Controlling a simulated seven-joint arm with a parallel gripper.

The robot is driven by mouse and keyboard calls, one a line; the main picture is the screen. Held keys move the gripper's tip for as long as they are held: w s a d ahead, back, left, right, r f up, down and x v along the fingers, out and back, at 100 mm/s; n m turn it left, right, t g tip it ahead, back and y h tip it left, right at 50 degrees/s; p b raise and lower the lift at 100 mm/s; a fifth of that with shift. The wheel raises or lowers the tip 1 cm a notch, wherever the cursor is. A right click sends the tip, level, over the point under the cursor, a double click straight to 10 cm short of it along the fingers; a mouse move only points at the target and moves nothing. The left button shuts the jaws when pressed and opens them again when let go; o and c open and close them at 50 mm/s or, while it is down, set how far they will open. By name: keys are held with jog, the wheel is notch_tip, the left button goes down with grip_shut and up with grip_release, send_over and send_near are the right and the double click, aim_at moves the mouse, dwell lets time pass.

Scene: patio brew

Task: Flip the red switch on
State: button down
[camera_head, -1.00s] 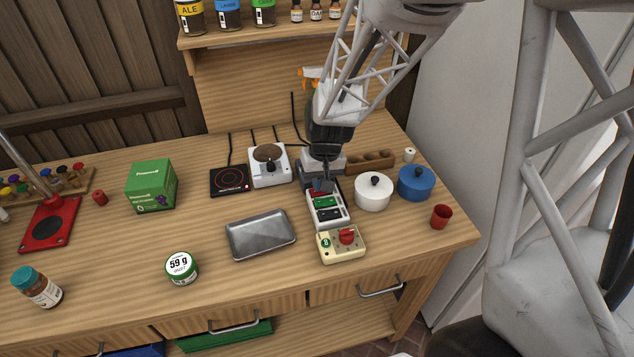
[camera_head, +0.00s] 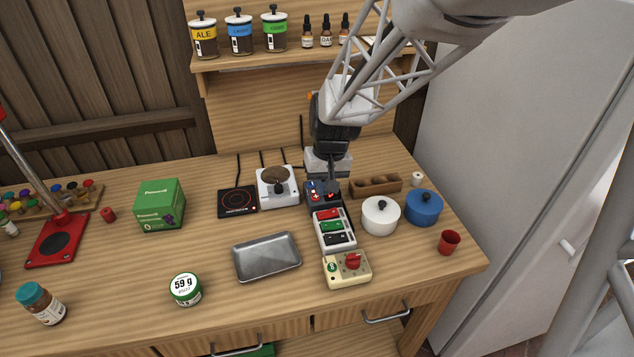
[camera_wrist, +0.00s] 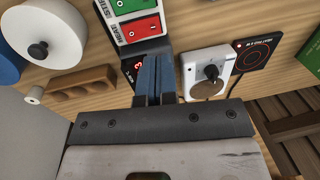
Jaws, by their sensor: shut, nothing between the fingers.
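A white switch panel (camera_head: 349,240) carries a red, a green and a black rocker switch in a row. The red switch (camera_head: 327,214) is at the end nearest my arm. In the wrist view the red switch (camera_wrist: 138,28) sits beside a "HEAT" label, next to the green switch (camera_wrist: 131,5). I cannot tell which way its rocker is tipped. My gripper (camera_head: 331,191) is shut and empty, pointing down just behind the red switch, over the dark unit with a red display. In the wrist view its closed fingertips (camera_wrist: 152,59) are just short of the panel's end, apart from the red switch.
A cream box with a red knob (camera_head: 348,268) stands in front of the panel. A white pot (camera_head: 380,217) and a blue pot (camera_head: 424,209) are to its right. The dark display unit (camera_head: 317,200) is behind it, and a white hotplate (camera_head: 278,188) is left. A metal tray (camera_head: 266,257) lies front left.

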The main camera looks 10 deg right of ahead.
notch_tip(320, 180, up, 7)
jog(key=shift+a, duration=0.4)
jog(key=shift+s+r, duration=0.1)
jog(key=s+d+r+t, duration=0.1)
jog(key=s+d+r, duration=0.1)
jog(key=s, duration=0.9)
jog(key=s+d+r+t+h, duration=0.1)
jog(key=s+r, duration=0.2)
jog(key=s, duration=0.8)
jog(key=shift+s+d+r+t+h, duration=0.2)
jog(key=shift+d+r+t+h, duration=0.1)
jog(key=shift+d+r, duration=0.05)
jog(key=shift+w, duration=0.1)
dwell(1.7)
